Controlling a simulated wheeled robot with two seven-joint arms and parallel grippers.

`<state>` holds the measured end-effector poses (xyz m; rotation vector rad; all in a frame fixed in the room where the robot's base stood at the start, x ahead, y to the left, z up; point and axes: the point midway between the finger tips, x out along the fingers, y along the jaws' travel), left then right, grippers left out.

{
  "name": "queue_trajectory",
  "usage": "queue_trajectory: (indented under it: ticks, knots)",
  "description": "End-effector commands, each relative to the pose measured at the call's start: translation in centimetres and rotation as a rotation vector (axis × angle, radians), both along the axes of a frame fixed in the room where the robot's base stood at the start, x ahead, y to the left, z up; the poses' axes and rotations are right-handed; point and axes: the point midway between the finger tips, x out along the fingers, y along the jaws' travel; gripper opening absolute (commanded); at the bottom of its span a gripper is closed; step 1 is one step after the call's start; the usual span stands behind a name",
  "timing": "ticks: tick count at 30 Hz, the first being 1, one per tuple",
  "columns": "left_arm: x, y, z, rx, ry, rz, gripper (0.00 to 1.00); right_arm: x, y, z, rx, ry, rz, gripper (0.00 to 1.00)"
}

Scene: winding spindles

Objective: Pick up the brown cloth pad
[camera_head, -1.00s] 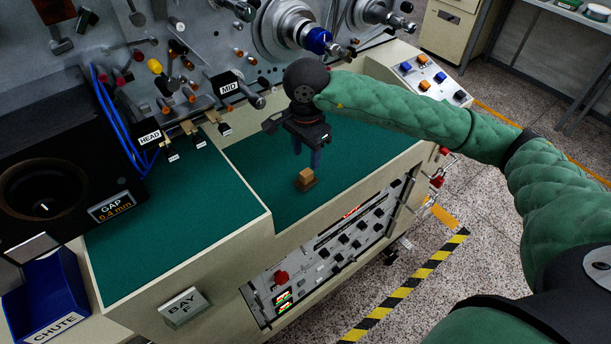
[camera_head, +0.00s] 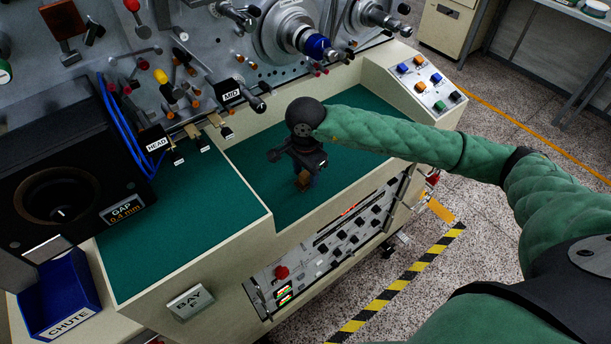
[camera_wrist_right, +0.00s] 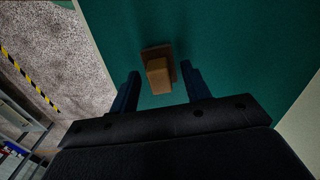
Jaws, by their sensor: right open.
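The brown cloth pad (camera_wrist_right: 158,74) is a small block on a darker flat base, standing on the green worktop. In the right wrist view it lies between and slightly beyond the two fingertips of my right gripper (camera_wrist_right: 160,80). The fingers are apart, with visible gaps on both sides of the pad. In the head view my right gripper (camera_head: 306,178) points down over the pad (camera_head: 303,181), which is mostly hidden behind the fingers. My left gripper is not in view.
The green worktop (camera_head: 260,165) has a raised left section and a step beside the gripper. The machine panel with spindles (camera_head: 310,42) and the MID label (camera_head: 231,95) stands behind. A blue CHUTE bin (camera_head: 58,295) is at lower left. Green surface around the pad is clear.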

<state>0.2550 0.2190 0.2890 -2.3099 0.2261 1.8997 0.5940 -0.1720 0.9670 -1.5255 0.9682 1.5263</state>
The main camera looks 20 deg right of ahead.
Motion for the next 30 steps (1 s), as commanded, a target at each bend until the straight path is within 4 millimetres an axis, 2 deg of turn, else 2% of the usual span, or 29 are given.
queue_trajectory:
  ticks: [10,15,28,30]
  knots:
    - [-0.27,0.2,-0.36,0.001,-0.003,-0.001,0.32,0.0,0.01,-0.42,0.0,-0.001,0.0,0.47]
    - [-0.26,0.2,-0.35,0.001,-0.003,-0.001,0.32,0.0,0.01,-0.41,0.0,-0.001,0.0,0.14]
    - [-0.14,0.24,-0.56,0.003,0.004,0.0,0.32,0.05,0.02,0.01,0.001,-0.002,0.0,0.13]
    - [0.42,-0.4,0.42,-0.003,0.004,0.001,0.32,0.07,0.03,0.41,0.001,-0.003,0.0,0.13]
